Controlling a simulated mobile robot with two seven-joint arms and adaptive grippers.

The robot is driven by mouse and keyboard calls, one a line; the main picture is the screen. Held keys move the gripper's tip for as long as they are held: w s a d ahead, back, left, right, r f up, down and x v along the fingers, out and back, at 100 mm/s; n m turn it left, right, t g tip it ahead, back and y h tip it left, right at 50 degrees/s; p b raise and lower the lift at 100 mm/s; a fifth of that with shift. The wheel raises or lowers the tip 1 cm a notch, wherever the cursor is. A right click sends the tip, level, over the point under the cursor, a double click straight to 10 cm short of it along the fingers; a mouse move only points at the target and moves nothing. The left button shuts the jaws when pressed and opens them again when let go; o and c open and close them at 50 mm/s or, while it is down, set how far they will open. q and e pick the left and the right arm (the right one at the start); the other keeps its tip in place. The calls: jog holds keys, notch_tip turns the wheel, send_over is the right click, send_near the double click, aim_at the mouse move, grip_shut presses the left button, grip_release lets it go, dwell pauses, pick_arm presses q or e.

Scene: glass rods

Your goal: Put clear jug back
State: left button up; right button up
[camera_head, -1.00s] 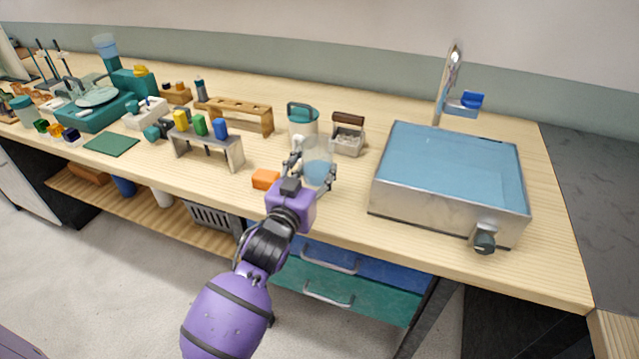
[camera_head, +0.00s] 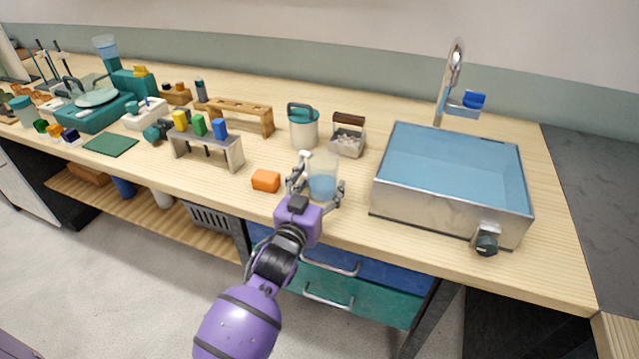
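The clear jug (camera_head: 323,178) is a see-through vessel with pale blue contents low in it. It is upright over the front part of the wooden bench, left of the sink. My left gripper (camera_head: 320,183) comes from the front edge, with one finger on each side of the jug, and looks shut on it. I cannot tell whether the jug's base touches the bench. My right gripper is not in view.
An orange block (camera_head: 265,180) lies just left of the jug. A teal-lidded canister (camera_head: 303,126) and a small grey caddy (camera_head: 347,139) stand behind. The metal sink (camera_head: 440,212) is to the right. A rack with coloured blocks (camera_head: 236,154) is further left.

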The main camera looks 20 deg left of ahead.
pick_arm(q)
jog(key=shift+r, duration=0.15)
jog(key=s, duration=1.1)
jog(key=s+f+g, duration=0.5)
jog(key=s+f, duration=0.9)
jog(key=s, duration=0.5)
jog(key=s+f+g, duration=0.5)
jog(key=s+f, duration=1)
jog(key=s, duration=0.4)
jog(key=shift+s+a, duration=0.2)
jog(key=shift+a, duration=0.1)
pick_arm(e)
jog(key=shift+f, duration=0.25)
pick_arm(q)
jog(key=shift+f, duration=0.1)
jog(key=w+d+r+p, duration=0.1)
jog(key=w+r+p, duration=0.2)
jog(key=r+p, duration=0.5)
jog(key=shift+w+r, duration=0.2)
jog(key=shift+r, duration=0.3)
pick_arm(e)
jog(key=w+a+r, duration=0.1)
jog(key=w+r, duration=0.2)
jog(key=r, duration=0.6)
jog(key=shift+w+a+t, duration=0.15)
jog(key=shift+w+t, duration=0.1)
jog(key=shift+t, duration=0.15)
pick_arm(q)
jog(key=shift+d, duration=0.1)
